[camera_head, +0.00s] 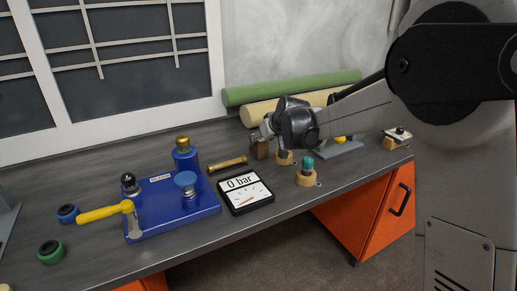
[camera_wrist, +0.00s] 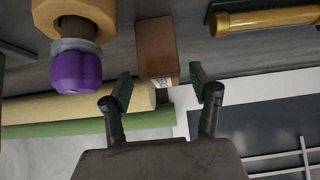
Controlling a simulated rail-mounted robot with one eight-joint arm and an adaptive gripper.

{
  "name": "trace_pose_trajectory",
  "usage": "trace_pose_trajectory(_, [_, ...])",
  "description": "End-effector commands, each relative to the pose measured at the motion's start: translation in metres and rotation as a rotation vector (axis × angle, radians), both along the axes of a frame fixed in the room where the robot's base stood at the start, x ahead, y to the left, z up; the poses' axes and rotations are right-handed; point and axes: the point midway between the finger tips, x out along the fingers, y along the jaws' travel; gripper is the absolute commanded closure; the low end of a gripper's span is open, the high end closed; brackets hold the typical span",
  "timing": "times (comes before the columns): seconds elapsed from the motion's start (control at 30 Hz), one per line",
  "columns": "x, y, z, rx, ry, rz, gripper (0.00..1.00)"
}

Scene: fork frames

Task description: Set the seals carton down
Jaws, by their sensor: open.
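The seals carton is a small brown box (camera_head: 261,150) at the back of the worktop, partly hidden by my gripper in the head view. It appears to rest on the grey surface. In the wrist view the carton (camera_wrist: 157,45) is at the upper middle, with a small pale label on its near end. My gripper (camera_head: 266,135) is open. In the wrist view its fingertips (camera_wrist: 160,80) lie on either side of the carton's labelled end, with visible gaps on both sides. Whether the fingers reach down alongside the box is hard to tell.
A brass tube (camera_head: 227,164) lies left of the carton. A pressure gauge (camera_head: 245,194) and blue pump (camera_head: 172,200) are nearer left. Green (camera_head: 290,88) and cream (camera_head: 262,112) rolls lie behind. A teal-topped piece (camera_head: 307,165) and purple-capped piece (camera_wrist: 77,72) stand close by.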

Motion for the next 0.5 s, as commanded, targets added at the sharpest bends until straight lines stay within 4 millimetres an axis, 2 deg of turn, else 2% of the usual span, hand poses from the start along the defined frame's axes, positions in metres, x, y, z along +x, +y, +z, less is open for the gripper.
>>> trace_pose_trajectory(0.17, [0.006,0.004,-0.005,0.000,0.000,0.000,0.42])
trace_pose_trajectory(0.5, [0.035,0.023,-0.030,-0.001,0.000,0.001,0.42])
